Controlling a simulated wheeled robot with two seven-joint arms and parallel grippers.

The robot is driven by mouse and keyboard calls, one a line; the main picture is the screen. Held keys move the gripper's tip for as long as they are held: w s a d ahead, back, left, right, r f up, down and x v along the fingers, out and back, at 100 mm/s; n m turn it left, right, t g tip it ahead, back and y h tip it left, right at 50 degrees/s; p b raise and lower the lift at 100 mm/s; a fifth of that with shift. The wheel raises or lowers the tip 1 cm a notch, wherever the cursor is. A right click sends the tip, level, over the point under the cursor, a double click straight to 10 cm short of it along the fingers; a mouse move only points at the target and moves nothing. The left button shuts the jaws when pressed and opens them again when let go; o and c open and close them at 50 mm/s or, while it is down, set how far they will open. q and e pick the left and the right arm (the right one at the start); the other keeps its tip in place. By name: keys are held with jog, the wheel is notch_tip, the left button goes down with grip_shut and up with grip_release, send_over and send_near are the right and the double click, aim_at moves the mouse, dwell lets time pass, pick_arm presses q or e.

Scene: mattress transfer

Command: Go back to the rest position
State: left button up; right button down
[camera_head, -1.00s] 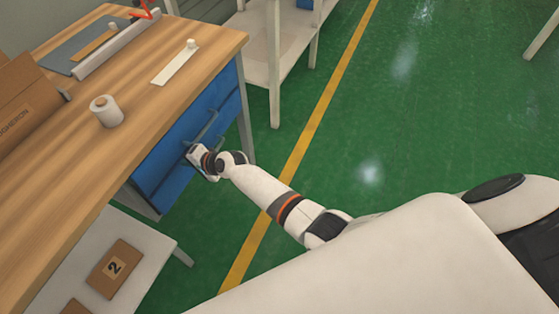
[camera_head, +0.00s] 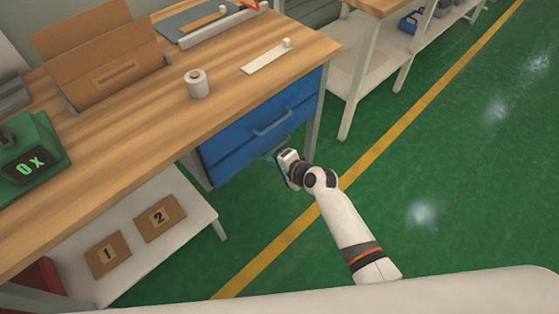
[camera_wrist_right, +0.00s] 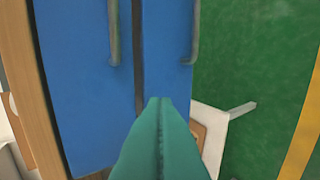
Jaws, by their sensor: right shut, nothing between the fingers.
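My right gripper (camera_head: 283,171) is in front of the lower blue drawer (camera_head: 228,160), close to its handle, at the right end of the wooden workbench. In the right wrist view its teal fingers (camera_wrist_right: 160,110) are together with nothing between them. The drawer fronts and two handles (camera_wrist_right: 113,35) show beyond the fingers, and the fingers look apart from them. Both drawers look closed. My left gripper is not in view.
The workbench (camera_head: 120,130) carries a white roll (camera_head: 197,84), a white strip (camera_head: 267,57), a cardboard box (camera_head: 110,65) and a green scale (camera_head: 30,160). A low shelf (camera_head: 195,205) holds cards marked 1 and 2. Green floor (camera_head: 450,150) is open to the right.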

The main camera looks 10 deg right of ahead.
jog(key=shift+v, duration=1.2)
